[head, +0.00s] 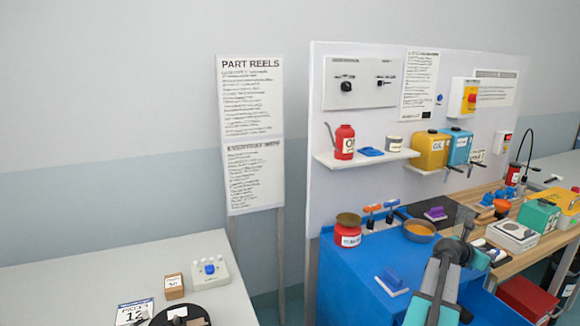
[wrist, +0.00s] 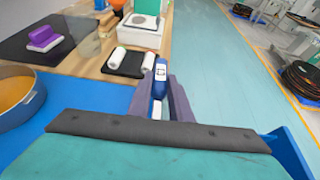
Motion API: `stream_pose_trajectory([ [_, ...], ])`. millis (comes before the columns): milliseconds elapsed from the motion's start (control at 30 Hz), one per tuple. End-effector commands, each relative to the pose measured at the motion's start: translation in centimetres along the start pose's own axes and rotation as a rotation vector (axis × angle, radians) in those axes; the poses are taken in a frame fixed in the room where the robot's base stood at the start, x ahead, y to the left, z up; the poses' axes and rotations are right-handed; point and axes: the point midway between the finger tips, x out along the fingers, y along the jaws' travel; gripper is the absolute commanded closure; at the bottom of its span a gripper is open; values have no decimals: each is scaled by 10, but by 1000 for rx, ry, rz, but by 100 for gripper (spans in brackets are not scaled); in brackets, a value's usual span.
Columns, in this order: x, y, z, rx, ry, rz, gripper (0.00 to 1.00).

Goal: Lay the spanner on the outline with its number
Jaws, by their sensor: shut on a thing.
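My gripper (wrist: 160,98) is shut, in the wrist view, on a blue piece with a white label (wrist: 161,74), which I take to be the spanner. Only its labelled end and a pale strip between the fingers show. The mark on the label is too small to read. The held piece is above the bench, in front of a black tray with white rolls (wrist: 126,62). In the head view my arm hides much of this area, and the fingertips are not clear. I cannot make out a numbered spanner outline in either view.
A bowl (head: 420,232) and a red jar (head: 348,232) stand on the blue bench top (head: 350,268). A purple-handled block (wrist: 42,38) sits on a dark mat to the left. A green box (head: 538,216) stands farther along. The floor aisle (wrist: 225,60) is clear.

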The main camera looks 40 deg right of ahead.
Motion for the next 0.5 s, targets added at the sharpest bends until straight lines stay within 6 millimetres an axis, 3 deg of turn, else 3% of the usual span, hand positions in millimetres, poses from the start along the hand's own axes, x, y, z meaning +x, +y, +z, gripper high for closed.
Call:
stream_pose_trajectory([
  [200,17,-21,10,1,-1,-2,100],
  [500,29,-36,18,-1,-1,1,100],
])
